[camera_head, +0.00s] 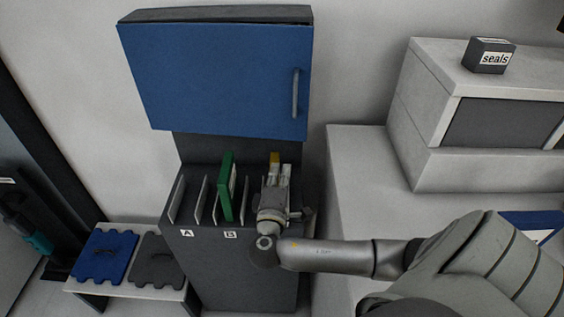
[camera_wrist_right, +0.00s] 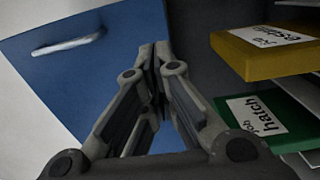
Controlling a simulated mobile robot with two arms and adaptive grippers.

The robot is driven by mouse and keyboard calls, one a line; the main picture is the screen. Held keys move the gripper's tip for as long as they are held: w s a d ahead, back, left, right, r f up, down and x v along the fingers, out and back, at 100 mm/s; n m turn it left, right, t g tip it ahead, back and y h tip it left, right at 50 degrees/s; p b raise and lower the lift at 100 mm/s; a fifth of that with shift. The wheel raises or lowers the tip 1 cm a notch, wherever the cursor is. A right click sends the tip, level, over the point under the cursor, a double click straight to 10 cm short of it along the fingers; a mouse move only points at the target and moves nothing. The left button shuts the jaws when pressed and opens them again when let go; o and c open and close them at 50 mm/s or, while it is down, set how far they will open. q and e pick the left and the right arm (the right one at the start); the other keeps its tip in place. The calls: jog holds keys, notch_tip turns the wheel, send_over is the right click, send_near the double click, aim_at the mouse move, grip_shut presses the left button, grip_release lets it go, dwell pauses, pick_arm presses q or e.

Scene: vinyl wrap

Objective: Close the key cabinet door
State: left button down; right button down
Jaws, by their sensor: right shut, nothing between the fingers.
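The key cabinet's blue door (camera_head: 215,75) covers the front of a dark cabinet, whose top (camera_head: 215,14) shows above it. A vertical bar handle (camera_head: 295,93) is near the door's right edge. I cannot tell whether the door is fully flush. My right gripper (camera_head: 280,172) is shut and empty, below the door's lower right corner and over the rack. In the right wrist view, the shut fingers (camera_wrist_right: 156,55) appear in front of the blue door (camera_wrist_right: 95,70), with the handle (camera_wrist_right: 68,45) to their left. My left gripper is out of view.
A dark rack (camera_head: 245,265) below holds a green folder (camera_head: 226,185) and a yellow folder (camera_head: 274,158) close to my right gripper. A bench (camera_head: 75,284) with blue and grey mats is lower left. A pale cabinet (camera_head: 425,115) with a seals box (camera_head: 489,55) is right.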

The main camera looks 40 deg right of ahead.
aim_at(287, 139)
jog(key=x, duration=0.3)
jog(key=b+x, duration=0.1)
jog(key=x, duration=0.3)
jog(key=b+x, duration=0.1)
jog(key=x, duration=0.3)
jog(key=shift+d+f, duration=0.1)
jog(key=shift+f, duration=0.3)
jog(key=shift+w+d+r+b, duration=0.15)
jog(key=shift+d+r+b, duration=0.05)
jog(key=shift+b, duration=0.15)
jog(key=shift+w+d+f, duration=0.15)
jog(key=shift+w+d, duration=0.1)
